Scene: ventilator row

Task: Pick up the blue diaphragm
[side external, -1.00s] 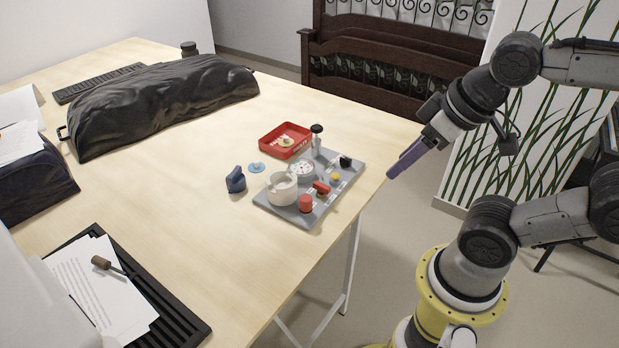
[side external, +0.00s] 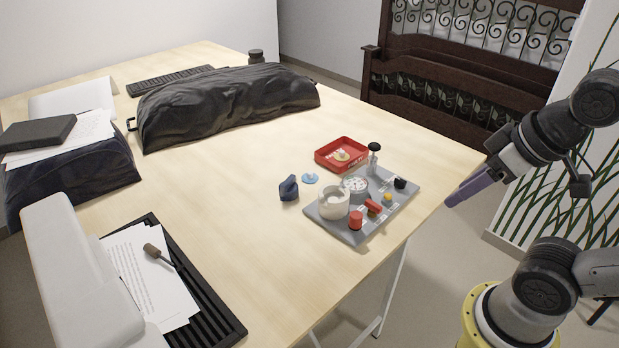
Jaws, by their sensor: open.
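The blue diaphragm (side external: 310,178) is a small light-blue disc with a raised middle. It lies flat on the bare wood of the table, left of a grey tray and just below a red bin in the picture. My gripper (side external: 449,202) has long purple fingers and shows at the right, beside the table's right edge. It is open, with nothing seen in it, and well apart from the diaphragm. The gap between the fingers is hard to see from this side.
The grey tray (side external: 330,229) holds a white cup (side external: 334,203), a dish, red pieces and a dark-topped bottle (side external: 374,158). The red bin (side external: 326,162) holds a yellowish part. A dark-blue block (side external: 289,189) stands left of the diaphragm. The table's left middle is clear.

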